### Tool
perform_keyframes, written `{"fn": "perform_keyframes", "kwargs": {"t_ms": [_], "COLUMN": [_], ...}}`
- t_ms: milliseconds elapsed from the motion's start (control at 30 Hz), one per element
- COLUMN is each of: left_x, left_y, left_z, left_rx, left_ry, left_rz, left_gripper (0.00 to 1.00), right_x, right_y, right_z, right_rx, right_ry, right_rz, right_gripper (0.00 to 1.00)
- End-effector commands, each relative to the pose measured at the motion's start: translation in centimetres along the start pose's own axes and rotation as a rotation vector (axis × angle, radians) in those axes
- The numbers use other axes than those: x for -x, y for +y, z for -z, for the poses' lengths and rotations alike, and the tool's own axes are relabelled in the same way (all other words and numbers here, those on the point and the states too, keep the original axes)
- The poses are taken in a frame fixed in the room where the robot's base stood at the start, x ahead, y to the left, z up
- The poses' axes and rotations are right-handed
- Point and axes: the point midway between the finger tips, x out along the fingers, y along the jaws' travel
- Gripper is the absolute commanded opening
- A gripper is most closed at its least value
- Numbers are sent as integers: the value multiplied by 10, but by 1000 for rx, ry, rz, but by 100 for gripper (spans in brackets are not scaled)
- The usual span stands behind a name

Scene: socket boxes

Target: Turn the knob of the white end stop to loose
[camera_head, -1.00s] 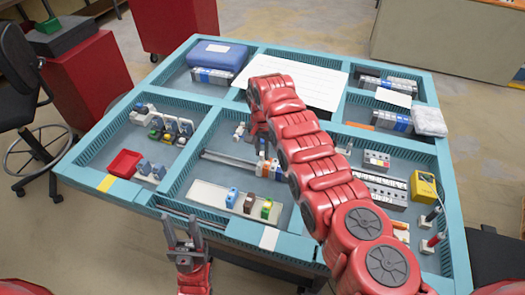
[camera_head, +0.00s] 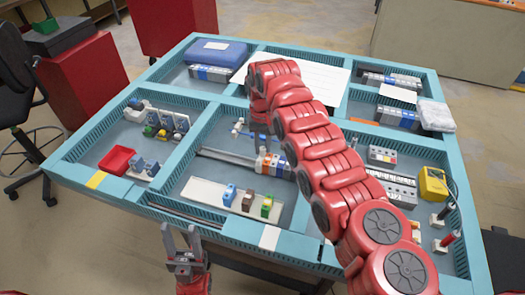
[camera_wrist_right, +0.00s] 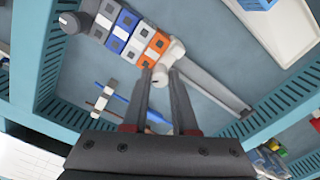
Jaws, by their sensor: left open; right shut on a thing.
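The white end stop (camera_wrist_right: 174,49) sits on the metal rail in the right wrist view, at the end of the row beside an orange-and-white block (camera_wrist_right: 154,48). My right gripper (camera_wrist_right: 160,76) is shut on its small white knob, which shows between the fingertips. Which way the knob is turned cannot be told. In the head view my red right arm reaches over the board, and its fingers (camera_head: 261,136) are small near the row of blocks (camera_head: 273,164). My left gripper (camera_head: 180,238) is open and empty in front of the board's near edge.
A blue screwdriver-like rod (camera_wrist_right: 105,95) lies near the rail. A white plate (camera_head: 205,192) with blue, brown and green blocks lies in the front middle compartment. Teal walls (camera_head: 190,150) divide the board. A red tray (camera_head: 117,160) stands at left, a yellow device (camera_head: 433,184) at right.

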Motion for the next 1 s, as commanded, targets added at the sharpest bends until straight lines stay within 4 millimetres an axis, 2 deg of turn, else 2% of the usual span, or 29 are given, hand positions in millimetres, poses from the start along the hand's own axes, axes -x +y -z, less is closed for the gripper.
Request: {"fn": "perform_keyframes", "kwargs": {"t_ms": [100,400,1000], "left_x": [11,22,24], "left_y": [0,1,1], "left_z": [-2,-4,-4], "left_rx": [0,0,0], "left_ry": [0,0,0], "left_rz": [0,0,0], "left_gripper": [50,50,50], "right_x": [-4,-2,0], "right_y": [0,0,0], "right_z": [-1,0,0], "right_rx": [108,393,963], "right_ry": [-3,-2,-2], "right_rz": [0,0,1], "right_gripper": [0,0,0]}}
